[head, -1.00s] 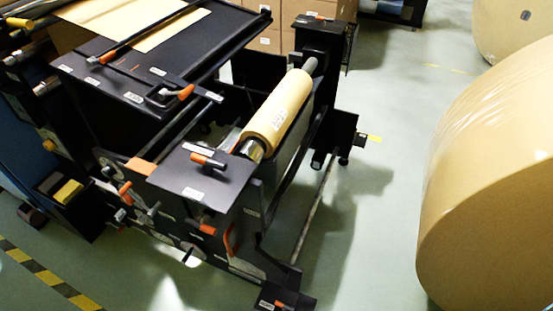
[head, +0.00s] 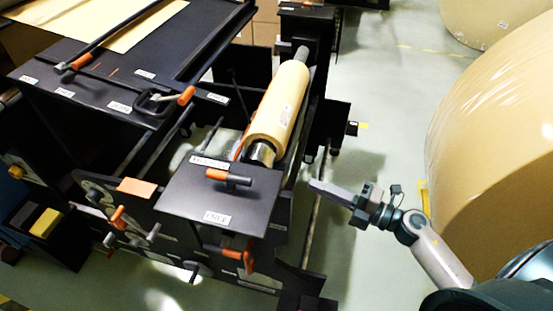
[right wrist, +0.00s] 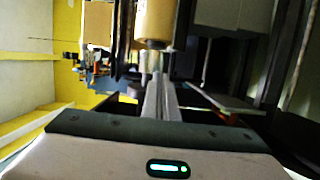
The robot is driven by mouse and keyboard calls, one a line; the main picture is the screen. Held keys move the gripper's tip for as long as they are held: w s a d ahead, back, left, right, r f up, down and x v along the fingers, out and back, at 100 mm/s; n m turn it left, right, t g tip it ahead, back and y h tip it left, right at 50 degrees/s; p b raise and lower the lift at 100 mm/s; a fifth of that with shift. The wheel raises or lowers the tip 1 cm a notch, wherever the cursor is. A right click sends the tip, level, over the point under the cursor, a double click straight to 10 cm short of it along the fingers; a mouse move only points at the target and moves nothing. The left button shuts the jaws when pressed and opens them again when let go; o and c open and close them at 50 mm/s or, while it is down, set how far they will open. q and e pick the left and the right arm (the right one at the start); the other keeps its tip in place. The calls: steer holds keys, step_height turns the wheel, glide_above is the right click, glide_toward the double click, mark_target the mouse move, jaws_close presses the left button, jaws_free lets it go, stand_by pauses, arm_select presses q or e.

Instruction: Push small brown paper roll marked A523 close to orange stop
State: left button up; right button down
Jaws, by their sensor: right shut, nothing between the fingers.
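The small brown paper roll (head: 280,105) lies on a metal shaft in the black machine frame, slanting up and away. A white label is on it, too small to read. Its near end also shows at the top of the right wrist view (right wrist: 155,22). An orange strip (head: 238,149) shows beside the roll's near end; I cannot tell if it is the orange stop. My right gripper (head: 314,186) is shut and empty, to the right of and nearer than the roll, apart from it. Its fingers also show in the right wrist view (right wrist: 160,92). My left gripper is out of view.
A black plate (head: 188,197) with an orange-ended handle (head: 228,176) stands before the roll's near end. A black machine table (head: 110,85) is at left. A huge brown roll (head: 500,150) stands at right. Grey floor (head: 385,90) is open between.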

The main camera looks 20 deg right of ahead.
steer(key=shift+s+r, duration=0.1)
steer(key=shift+r, duration=0.05)
steer(key=shift+a, duration=0.1)
